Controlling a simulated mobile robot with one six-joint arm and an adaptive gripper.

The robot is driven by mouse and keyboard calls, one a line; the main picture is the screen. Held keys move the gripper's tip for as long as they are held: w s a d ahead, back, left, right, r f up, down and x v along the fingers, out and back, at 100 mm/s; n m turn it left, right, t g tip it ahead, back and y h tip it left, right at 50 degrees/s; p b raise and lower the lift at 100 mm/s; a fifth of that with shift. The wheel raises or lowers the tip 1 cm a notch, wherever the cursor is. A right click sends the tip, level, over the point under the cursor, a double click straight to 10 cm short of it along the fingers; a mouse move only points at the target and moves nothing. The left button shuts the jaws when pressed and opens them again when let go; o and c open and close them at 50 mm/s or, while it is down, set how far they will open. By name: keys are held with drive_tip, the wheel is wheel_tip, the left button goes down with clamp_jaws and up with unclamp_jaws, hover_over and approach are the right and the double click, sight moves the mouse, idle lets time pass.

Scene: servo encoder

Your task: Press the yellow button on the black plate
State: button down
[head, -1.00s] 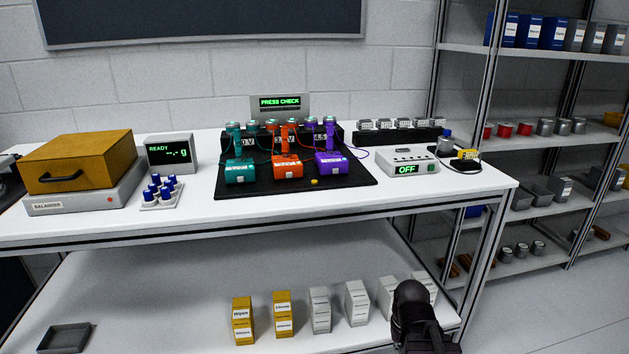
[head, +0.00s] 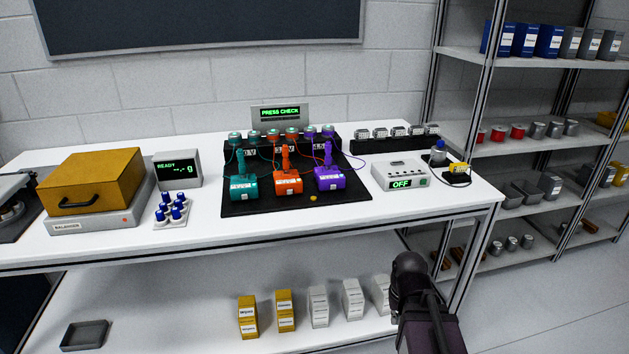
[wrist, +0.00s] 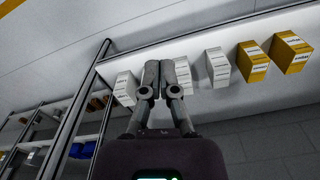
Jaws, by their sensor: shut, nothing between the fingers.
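The yellow button (head: 313,198) is a small disc near the front edge of the black plate (head: 258,207) on the table, in front of the orange and purple devices. A teal device (head: 243,187), an orange device (head: 288,182) and a purple device (head: 329,178) stand on the plate, with wires to a row of coloured caps behind. My gripper (wrist: 158,64) shows in the wrist view with its two fingers together and nothing between them. It is in front of the lower shelf, away from the plate. In the head view my arm stands at the lower right, and the fingertips cannot be made out.
A display reading PRESS CHECK (head: 280,113) stands behind the plate. A white box reading OFF (head: 401,174) is right of it. A yellow-brown box (head: 90,180) on a balance and a rack of blue-capped vials (head: 171,208) stand left. Small boxes (head: 318,306) line the lower shelf.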

wheel_tip(320, 180, up, 17)
drive_tip(key=w+p, duration=0.2)
drive_tip(key=p, duration=1.3)
wheel_tip(320, 180, up, 14)
drive_tip(key=r+n+t+h+p, duration=0.1)
drive_tip(key=n+t+h+p, duration=0.1)
drive_tip(key=t+h+p, duration=0.5)
hover_over(314, 198)
drive_tip(key=p, duration=0.2)
drive_tip(key=shift+a+f+t+y, duration=0.1)
drive_tip(key=shift+f+t+y, duration=0.05)
drive_tip(key=shift+y, duration=0.4)
drive_tip(key=shift+a+f+t+y, duration=0.1)
drive_tip(key=shift+t+y, duration=0.05)
drive_tip(key=shift+y, duration=0.4)
drive_tip(key=shift+f, duration=0.2)
wheel_tip(314, 198, down, 8)
drive_tip(key=b, duration=0.8)
drive_tip(key=shift+f+b, duration=0.25)
drive_tip(key=shift+b, duration=0.05)
